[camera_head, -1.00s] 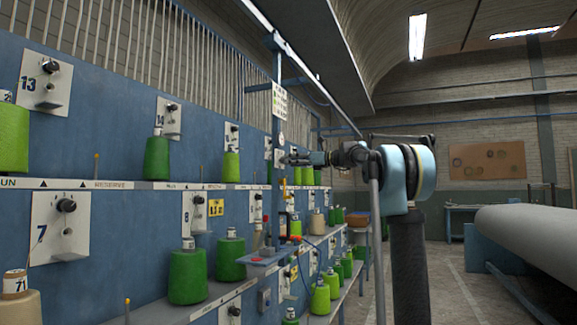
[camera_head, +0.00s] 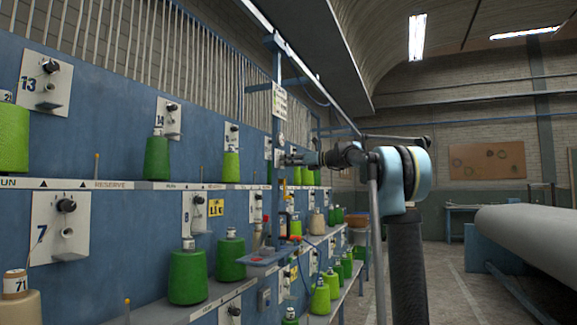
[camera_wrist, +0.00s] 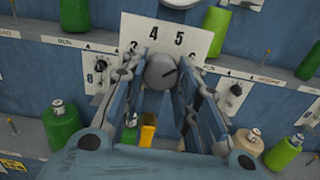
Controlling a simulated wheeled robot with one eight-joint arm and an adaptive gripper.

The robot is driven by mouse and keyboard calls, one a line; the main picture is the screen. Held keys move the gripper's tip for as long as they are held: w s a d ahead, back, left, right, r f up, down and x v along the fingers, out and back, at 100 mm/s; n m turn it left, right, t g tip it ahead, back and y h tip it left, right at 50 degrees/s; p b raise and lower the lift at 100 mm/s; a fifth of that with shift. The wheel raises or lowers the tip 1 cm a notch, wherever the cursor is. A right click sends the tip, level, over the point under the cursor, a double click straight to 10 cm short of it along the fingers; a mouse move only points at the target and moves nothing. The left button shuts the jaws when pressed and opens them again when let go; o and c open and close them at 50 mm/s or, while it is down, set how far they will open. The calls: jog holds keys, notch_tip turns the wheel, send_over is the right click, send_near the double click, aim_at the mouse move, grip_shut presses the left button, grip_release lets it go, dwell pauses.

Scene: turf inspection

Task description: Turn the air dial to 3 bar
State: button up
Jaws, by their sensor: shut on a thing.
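The air dial is a round grey knob (camera_wrist: 160,72) in front of a white scale plate (camera_wrist: 166,38) with numbers including 3, 4 and 5. The knob's dark mark points up and right, to the right of the 5. My gripper (camera_wrist: 160,78) is shut on the knob, one finger on each side, in the wrist view. In the head view my gripper (camera_head: 289,158) is at the blue post (camera_head: 276,110), and the knob is too small or hidden to make out.
A blue panel wall (camera_head: 120,125) with shelves of green yarn cones (camera_head: 188,273) runs along the left. A small blue tray (camera_head: 262,258) juts out below my gripper. A large pale roll (camera_head: 530,235) lies at the right, with clear floor between.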

jog(key=shift+n, duration=0.3)
jog(key=shift+w+r+n, duration=0.1)
jog(key=shift+r+n, duration=0.05)
jog(key=shift+n, duration=11.05)
jog(key=o, duration=1.1)
jog(key=shift+w, duration=0.15)
jog(key=shift+c, duration=0.2)
jog(key=shift+d, duration=0.1)
